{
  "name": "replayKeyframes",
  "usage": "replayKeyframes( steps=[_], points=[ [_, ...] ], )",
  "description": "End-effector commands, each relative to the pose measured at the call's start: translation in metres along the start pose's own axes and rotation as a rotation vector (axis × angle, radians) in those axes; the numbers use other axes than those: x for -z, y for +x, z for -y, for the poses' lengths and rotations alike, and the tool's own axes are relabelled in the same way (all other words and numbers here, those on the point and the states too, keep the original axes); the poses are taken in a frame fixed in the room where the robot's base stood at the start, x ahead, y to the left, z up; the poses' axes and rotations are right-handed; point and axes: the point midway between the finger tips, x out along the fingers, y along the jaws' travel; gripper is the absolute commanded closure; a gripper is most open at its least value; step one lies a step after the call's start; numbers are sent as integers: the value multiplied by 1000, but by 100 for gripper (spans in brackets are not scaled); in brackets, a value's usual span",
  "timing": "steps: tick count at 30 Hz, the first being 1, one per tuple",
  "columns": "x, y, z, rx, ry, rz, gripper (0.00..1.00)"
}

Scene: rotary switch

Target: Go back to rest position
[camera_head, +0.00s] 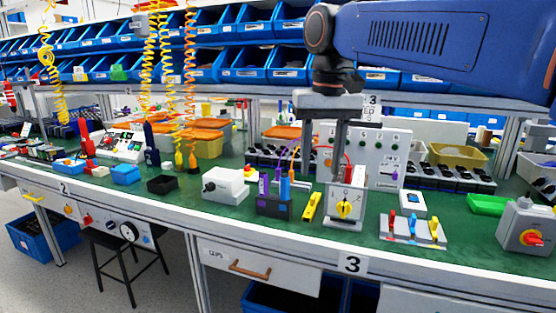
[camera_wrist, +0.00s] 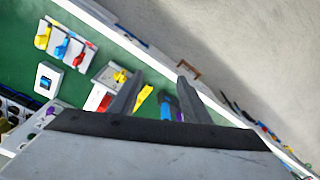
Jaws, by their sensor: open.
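The rotary switch (camera_head: 344,208) is a white box with a yellow knob and a dial face, standing near the front edge of the green bench. It also shows in the wrist view (camera_wrist: 118,77), left of my fingers. My gripper (camera_head: 322,178) hangs from above with its two dark fingers apart.
A grey box with a red knob (camera_head: 527,237) stands at the right. A plate with coloured levers (camera_head: 412,229) lies right of the switch. A yellow block (camera_head: 311,206) and a dark holder (camera_head: 273,206) are left of it. Blue bins line the shelf behind.

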Motion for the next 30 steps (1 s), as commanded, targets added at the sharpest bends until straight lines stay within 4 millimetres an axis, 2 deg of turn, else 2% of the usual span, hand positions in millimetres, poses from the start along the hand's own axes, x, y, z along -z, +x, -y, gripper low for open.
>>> replayKeyframes(
  steps=[8,15,24,30],
  points=[
    [-54,47,-67,9,40,-87,57],
    [-112,105,-117,1,74,-173,57],
    [-188,191,-161,-30,113,-279,57],
    [-221,234,-174,-52,127,-326,57]
  ],
)
